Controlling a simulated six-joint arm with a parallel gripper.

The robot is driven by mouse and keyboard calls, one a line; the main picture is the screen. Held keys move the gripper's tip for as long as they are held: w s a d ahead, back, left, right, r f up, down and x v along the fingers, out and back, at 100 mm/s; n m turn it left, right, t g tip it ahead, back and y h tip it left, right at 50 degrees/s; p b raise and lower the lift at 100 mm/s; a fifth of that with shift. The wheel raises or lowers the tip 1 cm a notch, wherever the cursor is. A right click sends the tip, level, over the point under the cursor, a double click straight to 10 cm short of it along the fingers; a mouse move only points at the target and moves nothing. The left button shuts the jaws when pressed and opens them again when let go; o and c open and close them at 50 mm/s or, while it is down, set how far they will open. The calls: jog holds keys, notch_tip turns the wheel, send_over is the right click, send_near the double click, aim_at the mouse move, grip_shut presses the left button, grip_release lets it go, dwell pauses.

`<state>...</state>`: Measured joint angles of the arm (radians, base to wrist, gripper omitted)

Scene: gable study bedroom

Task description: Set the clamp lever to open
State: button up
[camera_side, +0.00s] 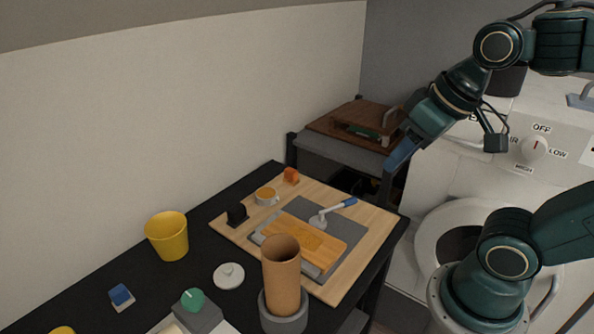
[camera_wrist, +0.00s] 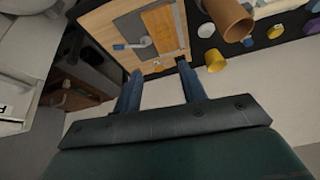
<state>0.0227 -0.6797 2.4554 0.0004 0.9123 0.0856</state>
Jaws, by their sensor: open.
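The clamp lever (camera_side: 337,211) has a pale metal arm with a blue grip at its end. It sits on a grey plate on the wooden board, and its blue grip points to the upper right in the side view. The clamp lever also shows in the wrist view (camera_wrist: 133,45), with its blue grip toward the left. An orange-brown wooden block (camera_side: 310,245) lies beside the lever's pivot. My gripper (camera_side: 388,182) is up and to the right of the lever, apart from it. In the wrist view my gripper (camera_wrist: 160,72) has its two blue fingers wide apart with nothing between them.
The wooden board (camera_side: 375,219) lies on a black table. A tall brown cylinder (camera_side: 281,265) stands in front of the block. A yellow cup (camera_side: 167,236), white lid (camera_side: 229,275) and orange piece (camera_side: 291,176) stand around. A labelled dial panel (camera_side: 535,147) is at right.

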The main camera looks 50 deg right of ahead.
jog(key=w+d+m+g, duration=0.2)
jog(key=w+d+m, duration=0.1)
jog(key=w+m, duration=0.25)
jog(key=m+g, duration=0.5)
jog(key=m, duration=1.1)
send_over(345, 201)
jog(key=w, duration=0.3)
notch_tip(345, 201, down, 14)
jog(key=shift+d+f+y, duration=0.3)
jog(key=shift+d+y, duration=0.1)
jog(key=shift+d, duration=0.3)
jog(key=shift+f, duration=0.1)
jog(key=shift+s+a+f, duration=0.2)
jog(key=shift+s+f, duration=0.25)
jog(key=shift+f, duration=1.75)
jog(key=shift+s+a+f, duration=0.15)
jog(key=shift+s+f, duration=0.25)
jog(key=shift+f, duration=1.85)
jog(key=shift+s+a+f, duration=0.2)
jog(key=shift+s+f, duration=0.25)
jog(key=shift+f, duration=1.75)
grip_shut()
